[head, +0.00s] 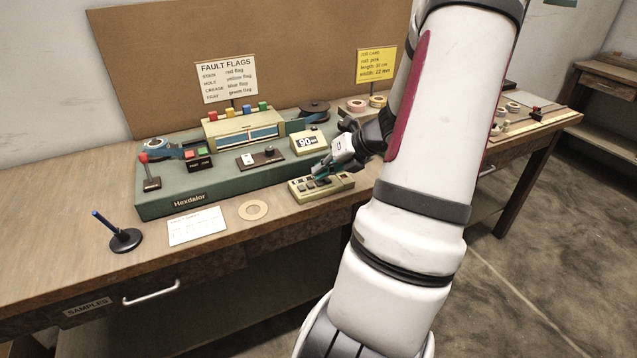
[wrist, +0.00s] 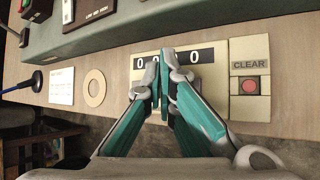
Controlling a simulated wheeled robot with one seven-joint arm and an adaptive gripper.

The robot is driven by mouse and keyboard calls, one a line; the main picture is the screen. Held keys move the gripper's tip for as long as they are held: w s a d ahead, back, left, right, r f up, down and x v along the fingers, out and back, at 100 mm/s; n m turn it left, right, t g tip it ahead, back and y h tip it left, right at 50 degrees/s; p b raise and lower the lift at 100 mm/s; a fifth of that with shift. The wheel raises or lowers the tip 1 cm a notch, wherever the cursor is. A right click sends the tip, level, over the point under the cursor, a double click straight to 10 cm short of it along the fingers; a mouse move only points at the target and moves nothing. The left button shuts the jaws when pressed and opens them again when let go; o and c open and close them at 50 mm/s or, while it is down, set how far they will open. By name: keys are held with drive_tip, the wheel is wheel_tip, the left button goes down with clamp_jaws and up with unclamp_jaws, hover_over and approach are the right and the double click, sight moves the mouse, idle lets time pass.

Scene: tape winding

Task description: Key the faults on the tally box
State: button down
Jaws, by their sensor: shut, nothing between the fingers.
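The tally box (head: 310,192) is a small cream box on the bench, in front of the green machine. In the wrist view the tally box (wrist: 251,48) shows a dark number strip (wrist: 205,56) with zeros at its left and right; my fingers hide its middle. A red button (wrist: 250,85) sits under the word CLEAR at its right end. My gripper (head: 322,174) is over the box, with its teal fingers together and empty. In the wrist view my gripper (wrist: 163,55) covers the box's middle and most of its keys. I cannot tell whether the tips touch a key.
The green Hexdalor machine (head: 185,197) stands right behind the box. A fault flags sign (head: 228,82) and a yellow job card (head: 376,65) stand behind. A tan ring (head: 253,210), a white card (head: 194,226) and a pen in a black stand (head: 126,240) lie left.

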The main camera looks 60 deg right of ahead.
sight(321, 183)
drive_tip(key=shift+f, duration=0.4)
idle(0.7)
idle(0.3)
drive_tip(key=shift+r+p, duration=0.65)
drive_tip(key=shift+r, duration=0.2)
wheel_tip(321, 183, up, 5)
drive_tip(key=p, duration=0.4)
drive_tip(key=shift+p, duration=0.3)
idle(0.5)
